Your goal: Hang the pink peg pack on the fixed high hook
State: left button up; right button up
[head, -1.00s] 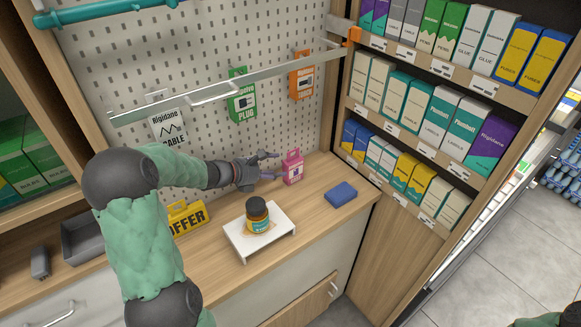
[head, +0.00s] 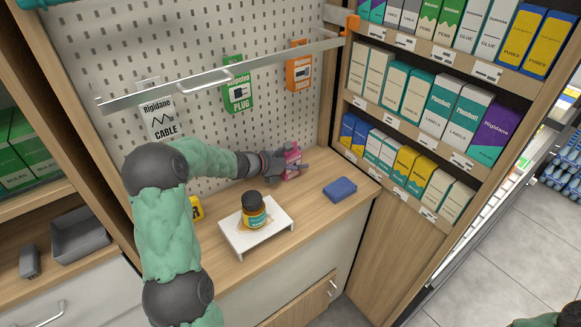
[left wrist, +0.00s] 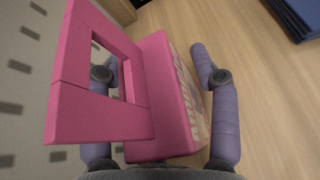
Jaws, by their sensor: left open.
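The pink peg pack (head: 292,160) stands upright on the wooden counter near the pegboard. It has a hang tab with a square opening, seen close up in the left wrist view (left wrist: 168,95). My left gripper (head: 292,166) is open, with its fingers on either side of the pack. In the left wrist view its fingers (left wrist: 158,85) flank the pack, with a gap at the right finger. Several pegboard hooks hold a white cable pack (head: 160,118), a green plug pack (head: 238,92) and an orange pack (head: 299,70). I cannot tell which hook is the fixed high one. My right gripper is not in view.
A metal rail (head: 225,78) crosses in front of the pegboard above the counter. Shelves of boxes stand at right.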

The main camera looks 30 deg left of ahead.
pick_arm(q)
jog(key=c, duration=1)
jog(key=shift+r, duration=0.1)
